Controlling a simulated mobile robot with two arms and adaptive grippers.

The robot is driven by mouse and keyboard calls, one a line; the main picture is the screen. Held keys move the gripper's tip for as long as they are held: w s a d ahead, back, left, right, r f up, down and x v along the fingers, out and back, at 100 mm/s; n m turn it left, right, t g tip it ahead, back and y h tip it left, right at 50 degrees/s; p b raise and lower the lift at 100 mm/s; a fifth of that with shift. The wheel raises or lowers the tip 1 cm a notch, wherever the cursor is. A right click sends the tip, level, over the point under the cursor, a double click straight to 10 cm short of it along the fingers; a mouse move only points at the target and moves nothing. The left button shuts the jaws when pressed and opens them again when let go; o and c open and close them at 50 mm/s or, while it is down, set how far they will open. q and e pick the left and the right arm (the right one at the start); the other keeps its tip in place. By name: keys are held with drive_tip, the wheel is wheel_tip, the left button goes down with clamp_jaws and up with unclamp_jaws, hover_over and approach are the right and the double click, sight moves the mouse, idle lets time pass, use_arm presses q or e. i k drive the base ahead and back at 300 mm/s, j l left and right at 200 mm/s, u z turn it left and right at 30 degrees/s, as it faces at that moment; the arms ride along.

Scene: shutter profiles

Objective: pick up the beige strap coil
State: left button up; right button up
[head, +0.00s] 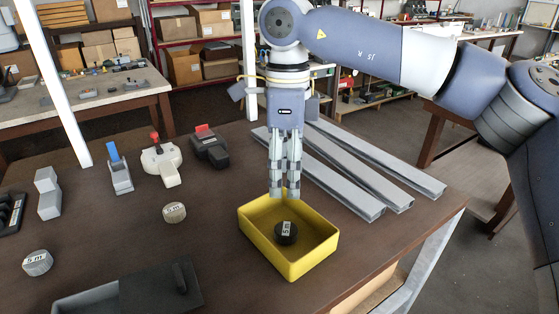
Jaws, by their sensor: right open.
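The beige strap coil (175,212) lies flat on the brown table, left of the yellow bin, with a "5 m" label on its side. My right gripper (284,194) points straight down over the back part of the yellow bin (262,257), to the right of the beige coil and apart from it. Its fingers are open and I see nothing held between them. A black coil (286,236) with a white label lies inside the bin, just below the fingertips. My left gripper is out of view.
A grey-white coil (37,262) lies at the left. Tape dispensers (161,164) and a blue-topped tool (119,170) stand behind the beige coil. Long grey profiles (345,180) lie at the right. A dark-lidded box (150,288) is at the front. Table around the beige coil is clear.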

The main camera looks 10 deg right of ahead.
sight(174, 212)
drive_tip(key=k, duration=1.5)
